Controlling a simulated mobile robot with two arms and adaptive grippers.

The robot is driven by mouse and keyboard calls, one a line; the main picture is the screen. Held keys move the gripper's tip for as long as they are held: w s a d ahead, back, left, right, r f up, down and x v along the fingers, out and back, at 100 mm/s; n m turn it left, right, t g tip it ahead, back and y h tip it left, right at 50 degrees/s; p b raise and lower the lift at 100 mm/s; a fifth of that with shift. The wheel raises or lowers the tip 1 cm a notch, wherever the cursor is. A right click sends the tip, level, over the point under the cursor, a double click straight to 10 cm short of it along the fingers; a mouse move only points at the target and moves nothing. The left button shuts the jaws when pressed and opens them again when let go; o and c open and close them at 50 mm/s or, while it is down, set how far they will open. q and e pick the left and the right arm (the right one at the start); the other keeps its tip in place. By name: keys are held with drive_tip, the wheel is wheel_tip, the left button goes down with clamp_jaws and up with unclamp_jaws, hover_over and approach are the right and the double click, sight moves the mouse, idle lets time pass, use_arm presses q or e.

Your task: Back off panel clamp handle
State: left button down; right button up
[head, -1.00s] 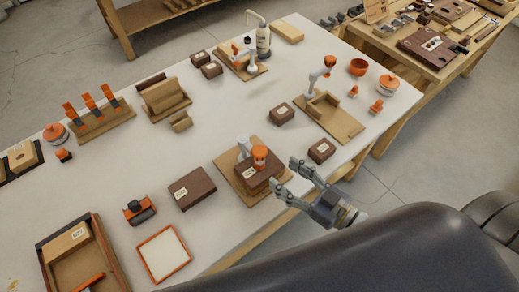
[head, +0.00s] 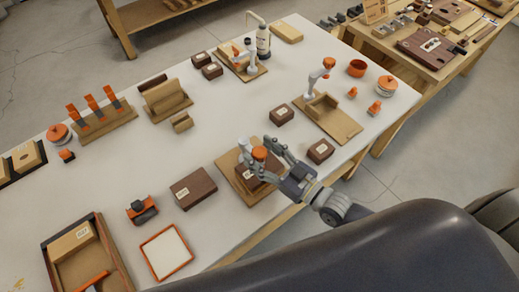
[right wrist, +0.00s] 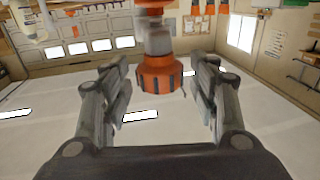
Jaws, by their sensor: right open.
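The panel clamp has an orange handle (head: 259,153) and stands on a wooden base board (head: 229,163) near the table's front edge, with a dark brown block (head: 244,181) under it. My right gripper (head: 258,158) is open with its fingers around the handle, partly hiding the clamp and block. In the right wrist view, which looks upside down, the orange handle (right wrist: 160,75) with its grey stem (right wrist: 157,38) lies between the open fingers (right wrist: 162,78). Clear gaps show on both sides of it. My left gripper is not in view.
A second clamp station (head: 335,122) stands at the back right, and another (head: 253,70) at the back. Dark labelled blocks stand close by, at right (head: 320,151) and left (head: 193,188). An orange-rimmed tray (head: 166,253) lies at the front.

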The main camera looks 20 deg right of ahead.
drive_tip(key=shift+w+a, duration=0.25)
drive_tip(key=shift+w, duration=0.15)
drive_tip(key=c, duration=1.1)
